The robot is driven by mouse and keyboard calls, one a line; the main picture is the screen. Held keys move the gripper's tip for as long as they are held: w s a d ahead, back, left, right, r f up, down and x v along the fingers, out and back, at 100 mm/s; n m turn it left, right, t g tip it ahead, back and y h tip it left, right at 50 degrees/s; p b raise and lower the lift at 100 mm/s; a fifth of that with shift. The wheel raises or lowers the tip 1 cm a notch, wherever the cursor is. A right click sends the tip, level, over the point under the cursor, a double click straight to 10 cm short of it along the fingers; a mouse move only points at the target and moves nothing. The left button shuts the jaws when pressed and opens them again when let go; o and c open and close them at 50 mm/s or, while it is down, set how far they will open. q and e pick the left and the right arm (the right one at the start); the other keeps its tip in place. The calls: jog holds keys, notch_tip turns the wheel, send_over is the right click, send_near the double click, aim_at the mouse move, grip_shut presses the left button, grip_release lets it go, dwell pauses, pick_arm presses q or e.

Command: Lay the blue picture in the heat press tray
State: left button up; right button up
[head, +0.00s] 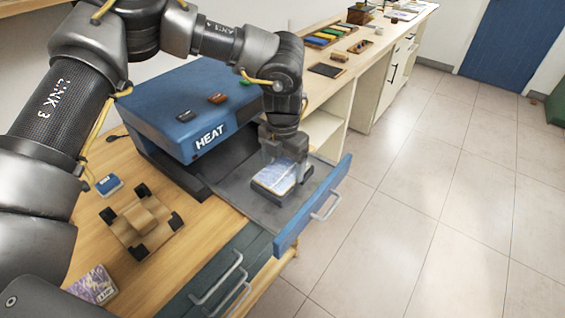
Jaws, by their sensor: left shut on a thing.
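The heat press (190,105) is a blue box marked HEAT on the wooden bench. Its dark grey tray (255,208) is pulled out to the right, with a blue front and a bar handle. My left gripper (285,160) points down over the tray and is shut on the blue picture (274,177). The picture is pale blue with some yellow and lies flat over a dark pad in the tray. I cannot tell whether it touches the pad. The gripper hides its far edge. My right gripper is not in view.
A wooden stand with black corner blocks (140,222), a small blue box (108,184) and a purple picture (93,285) are on the bench at left. Grey drawers with handles (217,280) are below. Tiled floor at right is clear.

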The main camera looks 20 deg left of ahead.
pick_arm(q)
jog(key=shift+f, duration=0.2)
jog(key=o, duration=0.9)
jog(key=shift+r+p, duration=0.3)
jog(key=shift+r, duration=0.15)
jog(key=shift+r+p, duration=0.6)
jog(key=shift+r, duration=0.15)
notch_tip(320, 180, up, 5)
jog(key=p, duration=0.3)
jog(key=shift+p, duration=0.35)
jog(key=shift+r, duration=0.35)
